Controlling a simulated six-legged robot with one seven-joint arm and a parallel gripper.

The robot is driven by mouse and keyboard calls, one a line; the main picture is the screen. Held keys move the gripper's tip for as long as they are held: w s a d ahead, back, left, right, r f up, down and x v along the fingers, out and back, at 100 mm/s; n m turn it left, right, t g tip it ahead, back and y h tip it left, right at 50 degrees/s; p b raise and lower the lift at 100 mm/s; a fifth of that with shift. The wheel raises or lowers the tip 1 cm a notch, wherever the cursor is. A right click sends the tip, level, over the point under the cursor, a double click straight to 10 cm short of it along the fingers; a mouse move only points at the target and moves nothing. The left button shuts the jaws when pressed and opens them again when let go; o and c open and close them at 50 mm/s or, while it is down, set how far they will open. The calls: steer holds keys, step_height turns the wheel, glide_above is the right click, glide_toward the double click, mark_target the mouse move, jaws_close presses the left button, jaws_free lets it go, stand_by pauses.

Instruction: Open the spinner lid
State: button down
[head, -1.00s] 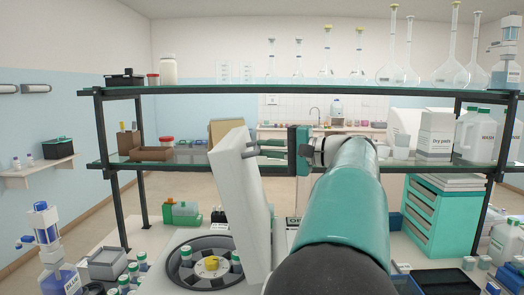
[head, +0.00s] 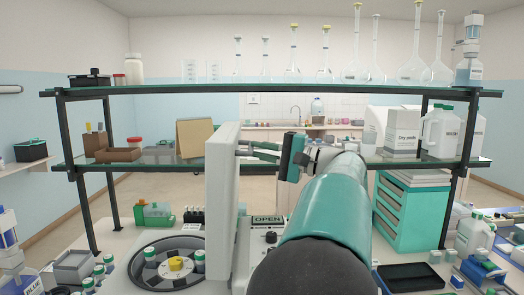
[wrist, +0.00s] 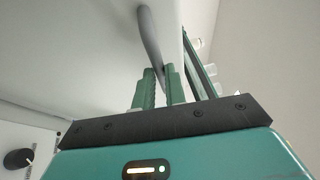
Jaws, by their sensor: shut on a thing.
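The spinner lid (head: 221,205) is a white slab standing about upright in the head view, hinged at the right of the spinner. Below it on the left, the round dark rotor (head: 150,268) with a yellow hub and green-capped tubes lies uncovered. My gripper (head: 262,151) is at the lid's upper right side, shut on the lid's grey bar handle. In the wrist view, the green fingers (wrist: 160,88) close around the handle (wrist: 150,45), with the pale lid face behind. A label reading OPEN (head: 267,219) shows behind the lid on the right.
A two-tier glass shelf (head: 330,91) with flasks and bottles stands behind the spinner. A teal drawer unit (head: 408,220) and a dark tray (head: 410,277) are at the right. Green-capped tubes (head: 98,272) stand at the front left.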

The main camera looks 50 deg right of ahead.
steer(key=shift+w+f, duration=0.15)
steer(key=shift+f, duration=0.25)
steer(key=c, duration=1.5)
jaws_free()
steer(key=shift+a, duration=0.15)
steer(key=shift+o, duration=0.2)
steer(key=shift+r, duration=0.15)
steer(key=v, duration=1.4)
